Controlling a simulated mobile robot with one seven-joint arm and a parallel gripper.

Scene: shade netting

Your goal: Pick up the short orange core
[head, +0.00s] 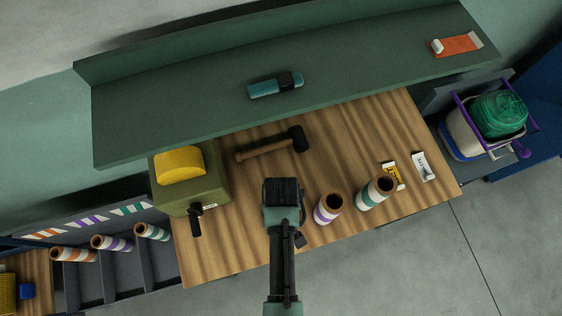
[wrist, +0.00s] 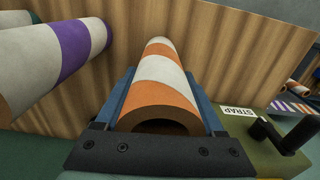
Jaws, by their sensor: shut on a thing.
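An orange-and-white striped core (wrist: 160,95) stands between the two blue fingers of my gripper (wrist: 164,102) in the wrist view, its open brown end towards the camera. My gripper is shut on it. The core's far end is over the wood tabletop; I cannot tell whether it touches. In the head view my gripper (head: 283,200) is over the front of the workbench (head: 345,130) and hides this core. A purple-banded core (head: 328,208) and a green-banded core (head: 375,192) stand to its right.
A shelf (head: 210,110) runs along the back. Orange (head: 73,255), purple and green cores lie in the lower-left rack.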

